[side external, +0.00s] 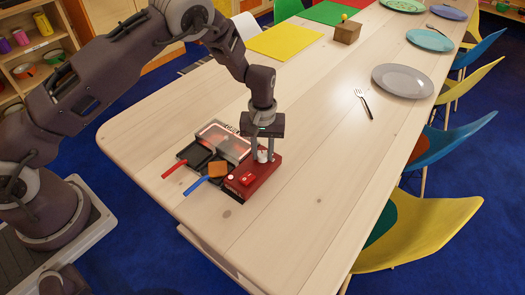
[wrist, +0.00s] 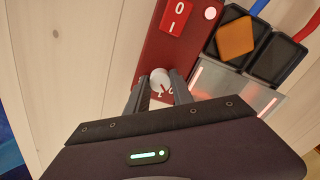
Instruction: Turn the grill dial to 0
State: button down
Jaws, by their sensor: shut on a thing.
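The grill dial is a small round white knob (wrist: 160,80) on the red panel (wrist: 164,50) of the grill. A dark red pointer mark shows on the knob, and printed marks show just below it; I cannot tell the exact setting. My gripper (wrist: 158,92) points down, its two fingers on either side of the knob and shut on it. In the side view my gripper (side external: 262,154) stands over the red panel (side external: 256,178), with the white knob (side external: 262,156) between its fingers.
A red 0/I switch (wrist: 180,17) and a round light (wrist: 210,13) sit on the panel. Beside it are black pans with a red handle (side external: 174,170) and a blue handle (side external: 195,186); one holds an orange square (side external: 217,169). A fork (side external: 364,104) and plates (side external: 402,81) lie farther off.

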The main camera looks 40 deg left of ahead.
aim_at(263, 155)
jog(key=shift+n, duration=1.1)
jog(key=c, duration=1.1)
grip_release()
jog(key=shift+r, duration=0.1)
notch_tip(263, 155, up, 7)
